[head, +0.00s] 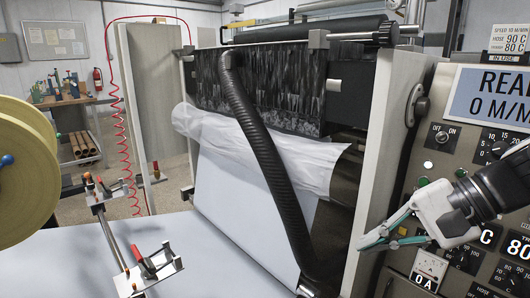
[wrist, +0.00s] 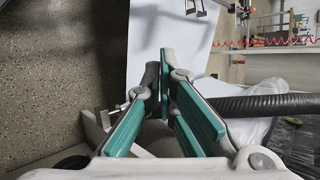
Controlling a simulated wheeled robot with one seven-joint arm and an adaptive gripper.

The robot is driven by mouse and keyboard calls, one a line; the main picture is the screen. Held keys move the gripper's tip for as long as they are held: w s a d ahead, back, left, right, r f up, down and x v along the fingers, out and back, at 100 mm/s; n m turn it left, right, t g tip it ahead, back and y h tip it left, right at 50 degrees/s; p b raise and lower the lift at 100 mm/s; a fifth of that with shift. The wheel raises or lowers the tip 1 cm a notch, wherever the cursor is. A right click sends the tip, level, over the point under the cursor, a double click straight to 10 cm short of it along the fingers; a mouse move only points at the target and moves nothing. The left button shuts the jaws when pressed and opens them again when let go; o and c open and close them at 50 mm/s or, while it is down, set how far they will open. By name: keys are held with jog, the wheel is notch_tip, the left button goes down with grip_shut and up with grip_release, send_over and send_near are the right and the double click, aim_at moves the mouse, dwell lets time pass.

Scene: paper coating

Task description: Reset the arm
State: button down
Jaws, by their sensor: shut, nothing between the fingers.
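My gripper (head: 372,241) enters from the right in the head view, in front of the control panel (head: 436,138) of the coating machine. Its teal-lined fingers point left. In the wrist view the fingers (wrist: 163,100) reach away from the camera, with nothing between them. The gripper is shut and empty. A display reading "0 M/M" (head: 487,97) sits high on the panel, with knobs, buttons and switches below it. Part of the lower panel is hidden behind my gripper and arm.
A black corrugated hose (head: 262,150) hangs in front of the white paper sheet (head: 235,195). A large yellow roll (head: 30,170) stands at the far left. A metal bar with red clamps (head: 113,240) lies left of centre. A workbench (head: 67,99) is at the back left.

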jog(key=s+a+f+n+g+h, duration=0.1)
jog(key=s+a+n+g+h, duration=0.35)
jog(key=s, duration=0.75)
jog(key=s+d+f+n+t+h, duration=0.1)
jog(key=s+d+n+h, duration=0.1)
jog(key=s, duration=0.3)
jog(key=s+d+f+n+h, duration=0.1)
jog(key=s+d+n+h, duration=0.2)
jog(key=s, duration=0.1)
notch_tip(320, 180, up, 26)
jog(key=t+p, duration=0.4)
jog(key=p, duration=2)
jog(key=shift+r, duration=0.15)
jog(key=shift+y, duration=0.25)
